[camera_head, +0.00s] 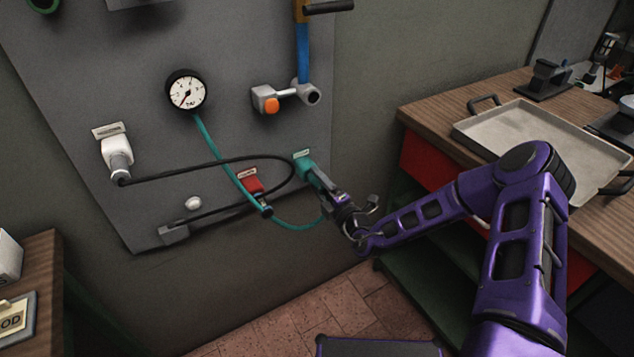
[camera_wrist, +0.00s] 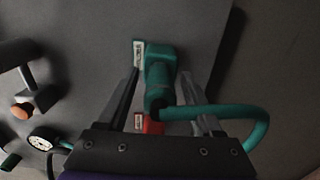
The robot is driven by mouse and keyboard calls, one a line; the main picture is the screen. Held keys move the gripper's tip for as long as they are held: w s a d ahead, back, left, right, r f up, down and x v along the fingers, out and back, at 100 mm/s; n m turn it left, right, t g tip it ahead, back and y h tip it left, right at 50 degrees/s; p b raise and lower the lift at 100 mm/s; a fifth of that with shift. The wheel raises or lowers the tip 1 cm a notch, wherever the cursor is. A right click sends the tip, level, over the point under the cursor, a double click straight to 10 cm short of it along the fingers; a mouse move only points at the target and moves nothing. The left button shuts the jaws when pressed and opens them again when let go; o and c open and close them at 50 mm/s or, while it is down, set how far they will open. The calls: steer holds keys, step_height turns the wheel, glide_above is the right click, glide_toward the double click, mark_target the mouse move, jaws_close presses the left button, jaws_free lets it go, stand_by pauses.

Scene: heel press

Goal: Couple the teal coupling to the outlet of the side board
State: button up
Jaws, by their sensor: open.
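The teal outlet (camera_head: 302,163) with a small label sits at the lower right of the grey side board (camera_head: 225,130). It also shows at the upper middle of the wrist view (camera_wrist: 160,62). The coupling (camera_wrist: 158,97) looks dark at its near end and lines up with the outlet. I cannot tell whether it is fully seated. The teal hose (camera_wrist: 225,109) bends from it to the right. My gripper (camera_head: 322,184) reaches up to the outlet. In the wrist view its fingers (camera_wrist: 160,82) are open, one on each side of the coupling.
A red outlet (camera_head: 251,183) with a dark fitting is just left of the teal one. A black cable (camera_head: 200,168) loops from a white outlet (camera_head: 117,152). A gauge (camera_head: 186,91) and an orange-knobbed valve (camera_head: 266,100) are above. A bench with a metal tray (camera_head: 480,133) stands right.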

mark_target(325, 190)
steer(key=shift+p, duration=0.35)
jaws_close()
stand_by(0.4)
stand_by(1.0)
steer(key=shift+p+v, duration=1.6)
steer(key=shift+v, duration=1.4)
steer(key=shift+s+d, duration=0.1)
steer(key=shift+d, duration=0.05)
